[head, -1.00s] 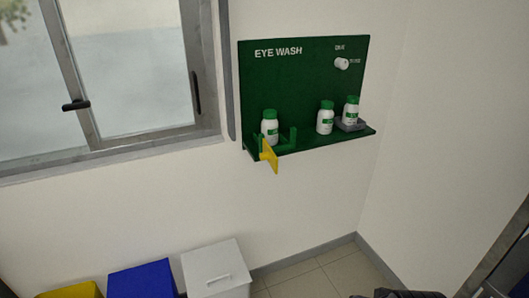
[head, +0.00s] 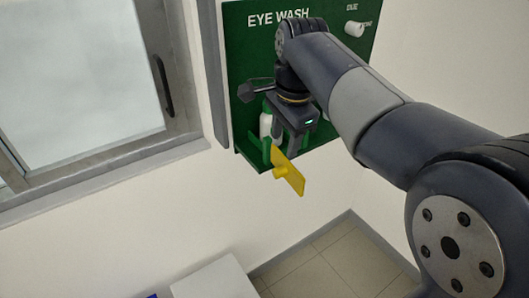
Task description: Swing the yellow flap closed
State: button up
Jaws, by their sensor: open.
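The yellow flap (head: 290,176) sticks out from the front edge of the green eye wash shelf (head: 249,157), swung outward. My gripper (head: 285,145) points down in front of the board, just above and behind the flap. Its fingers are mostly hidden behind its own body and the flap, and I cannot tell whether they touch the flap. A white bottle (head: 265,125) stands in the green holder at the left of the shelf, partly covered by my gripper. The other bottles are hidden behind my arm.
The green board (head: 235,60) hangs on the wall, with a white knob (head: 354,29) at its upper right. A window (head: 85,85) is at the left. A white bin (head: 213,280) stands on the floor below. My arm fills the right side.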

aim_at(278, 169)
jog(key=f, duration=0.3)
jog(key=w+f, duration=0.1)
jog(key=f, duration=0.3)
jog(key=a+f, duration=0.1)
jog(key=f, duration=0.2)
jog(key=shift+w+f, duration=0.25)
jog(key=shift+w, duration=0.1)
jog(key=shift+c, duration=0.5)
grip_shut()
